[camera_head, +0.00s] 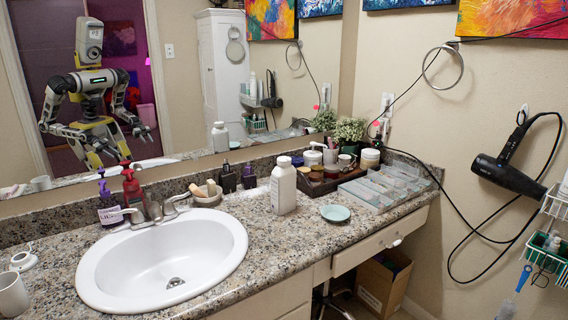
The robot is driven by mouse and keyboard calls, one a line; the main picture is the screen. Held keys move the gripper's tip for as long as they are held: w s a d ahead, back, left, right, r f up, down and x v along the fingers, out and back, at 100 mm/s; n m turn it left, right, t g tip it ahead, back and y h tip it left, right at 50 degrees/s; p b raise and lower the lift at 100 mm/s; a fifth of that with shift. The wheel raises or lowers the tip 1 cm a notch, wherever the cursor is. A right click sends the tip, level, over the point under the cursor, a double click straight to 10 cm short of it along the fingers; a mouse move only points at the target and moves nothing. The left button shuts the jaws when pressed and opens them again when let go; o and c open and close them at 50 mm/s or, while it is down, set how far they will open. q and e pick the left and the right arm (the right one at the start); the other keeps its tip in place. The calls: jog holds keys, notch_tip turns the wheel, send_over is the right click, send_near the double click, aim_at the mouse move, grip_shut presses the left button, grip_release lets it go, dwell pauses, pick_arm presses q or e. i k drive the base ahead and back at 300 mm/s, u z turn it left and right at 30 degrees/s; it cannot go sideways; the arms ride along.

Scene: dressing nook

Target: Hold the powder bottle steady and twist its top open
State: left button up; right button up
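The white powder bottle (284,190) stands upright on the granite counter, right of the sink, with its white top on. No gripper touches it. A reflection of the bottle (220,137) shows in the mirror. Neither of my grippers shows directly; only my reflection (90,95) is in the mirror, with both arms bent forward. The grippers there are too small to tell open or shut.
The sink (163,258) is left of the bottle. A small teal dish (335,213) lies just right of it. Behind are a wooden mortar (206,193), dark bottles (228,178) and a tray of jars. A boxed set (385,188) and hair dryer (507,170) are at right.

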aim_at(283, 161)
jog(key=k, duration=0.65)
jog(key=z, duration=0.7)
jog(key=i, duration=0.7)
jog(key=z, duration=0.55)
jog(key=i, duration=0.85)
jog(key=u, duration=1.05)
jog(key=i, duration=0.5)
jog(key=u, duration=0.6)
